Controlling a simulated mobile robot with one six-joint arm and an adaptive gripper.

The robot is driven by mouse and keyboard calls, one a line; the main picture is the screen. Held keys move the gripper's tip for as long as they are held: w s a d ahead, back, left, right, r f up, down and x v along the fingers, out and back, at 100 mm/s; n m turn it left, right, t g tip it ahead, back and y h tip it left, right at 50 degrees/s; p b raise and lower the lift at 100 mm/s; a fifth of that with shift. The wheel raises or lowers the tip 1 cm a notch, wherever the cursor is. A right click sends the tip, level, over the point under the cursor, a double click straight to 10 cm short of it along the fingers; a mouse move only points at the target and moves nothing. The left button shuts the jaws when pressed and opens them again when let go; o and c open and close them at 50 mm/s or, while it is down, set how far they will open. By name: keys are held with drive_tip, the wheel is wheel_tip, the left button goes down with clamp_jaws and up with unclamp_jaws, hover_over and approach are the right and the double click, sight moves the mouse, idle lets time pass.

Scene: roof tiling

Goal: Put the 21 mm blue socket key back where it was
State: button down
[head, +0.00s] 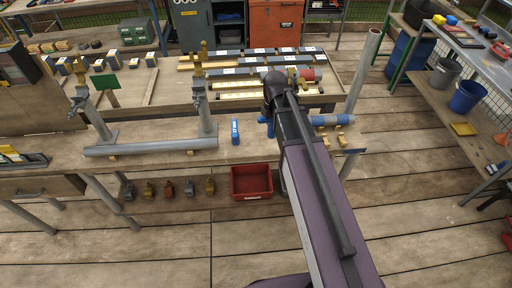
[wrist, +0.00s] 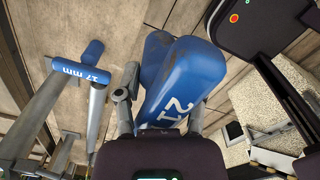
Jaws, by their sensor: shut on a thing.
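The 21 mm blue socket key (wrist: 185,78) fills the middle of the wrist view, with a white "21" on its blue body. My gripper (wrist: 163,112) is shut on it, one finger on each side. In the head view my gripper (head: 268,112) is above the workbench, mostly behind my own arm; a little blue shows beside it. A blue key marked "17 mm" (wrist: 75,72) is to the left in the wrist view. A blue labelled piece (head: 235,131) stands at the bench's front, left of my gripper. The held key's lower end is hidden.
A blue-grey cylinder (head: 328,120) lies by small wooden blocks right of my arm. A grey pipe frame (head: 150,147) occupies the bench's left front. A red bin (head: 251,182) sits below the front edge. Boxed strips (head: 240,84) lie further back.

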drive_tip(key=s+a+f+b, duration=0.3)
drive_tip(key=s+f+b, duration=0.2)
drive_tip(key=f+b, duration=0.3)
drive_tip(key=shift+s+f, duration=0.4)
drive_tip(key=shift+f, duration=0.35)
drive_tip(key=shift+w, duration=0.1)
drive_tip(key=w, duration=0.4)
drive_tip(key=w+a+f+b, duration=0.1)
drive_tip(key=w, duration=0.9)
drive_tip(key=shift+w+a+f+b, duration=0.15)
drive_tip(key=shift+w+a+b, duration=0.05)
drive_tip(key=shift+a+b, duration=0.2)
drive_tip(key=shift+w+a, duration=0.1)
drive_tip(key=shift+w, duration=0.5)
wheel_tip(320, 180, down, 4)
drive_tip(key=b, duration=0.3)
drive_tip(key=shift+b, duration=0.35)
drive_tip(key=shift+c, duration=1)
unclamp_jaws()
